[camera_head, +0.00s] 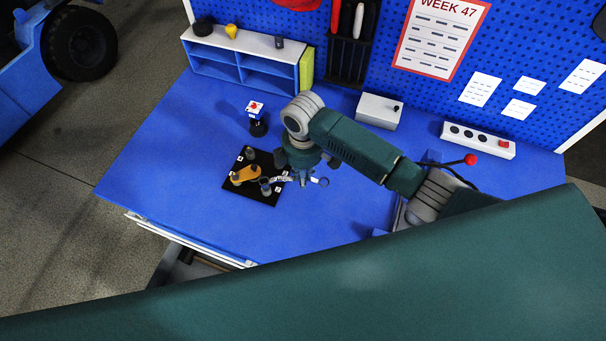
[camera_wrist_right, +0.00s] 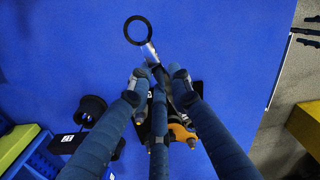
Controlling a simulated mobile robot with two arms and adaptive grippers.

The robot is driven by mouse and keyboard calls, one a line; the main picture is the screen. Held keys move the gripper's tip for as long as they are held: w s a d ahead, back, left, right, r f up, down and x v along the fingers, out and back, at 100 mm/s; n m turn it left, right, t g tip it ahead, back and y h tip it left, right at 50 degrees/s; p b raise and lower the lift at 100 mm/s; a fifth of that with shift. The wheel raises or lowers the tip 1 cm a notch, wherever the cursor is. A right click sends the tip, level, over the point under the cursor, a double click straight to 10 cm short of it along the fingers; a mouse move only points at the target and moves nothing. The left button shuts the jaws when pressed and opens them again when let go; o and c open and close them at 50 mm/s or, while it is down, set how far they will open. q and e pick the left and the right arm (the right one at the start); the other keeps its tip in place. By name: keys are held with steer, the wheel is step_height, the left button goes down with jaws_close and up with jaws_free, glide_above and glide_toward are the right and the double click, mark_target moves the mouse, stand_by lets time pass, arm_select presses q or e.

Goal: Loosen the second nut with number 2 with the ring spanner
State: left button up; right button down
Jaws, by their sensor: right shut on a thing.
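The black fixture plate (camera_head: 270,197) lies on the blue bench with an orange-yellow plate (camera_head: 246,174), several dark posts or nuts and small white number tags; I cannot read which tag is 2. My right gripper (camera_head: 304,180) is at the plate's right edge, shut on the metal ring spanner (camera_head: 323,182). One dark ring of the spanner (camera_wrist_right: 138,30) sticks out away from the fixture. The other end points toward the nuts and is partly hidden by my fingers. I cannot tell whether it sits around a nut. My left gripper is not in view.
A dark round stand (camera_head: 258,127) with a red-topped white piece stands behind the fixture. A blue shelf (camera_head: 243,62), a grey box (camera_head: 379,110) and a white socket strip (camera_head: 478,140) line the back. The bench left of the fixture is clear.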

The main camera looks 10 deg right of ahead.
steer(key=shift+f+b, duration=0.65)
steer(key=shift+f, duration=0.95)
stand_by(0.6)
steer(key=shift+w, duration=0.1)
stand_by(0.4)
steer(key=shift+w+d+n+b, duration=0.1)
steer(key=shift+w+n+b, duration=0.4)
steer(key=shift+w+n, duration=0.7)
steer(key=shift+s, duration=0.1)
steer(key=shift+w+n+b, duration=0.5)
steer(key=shift+w+n, duration=0.2)
steer(key=shift+n, duration=0.1)
steer(key=shift+w+n+b, duration=0.3)
steer(key=shift+w+n, duration=0.2)
steer(key=shift+n, duration=0.1)
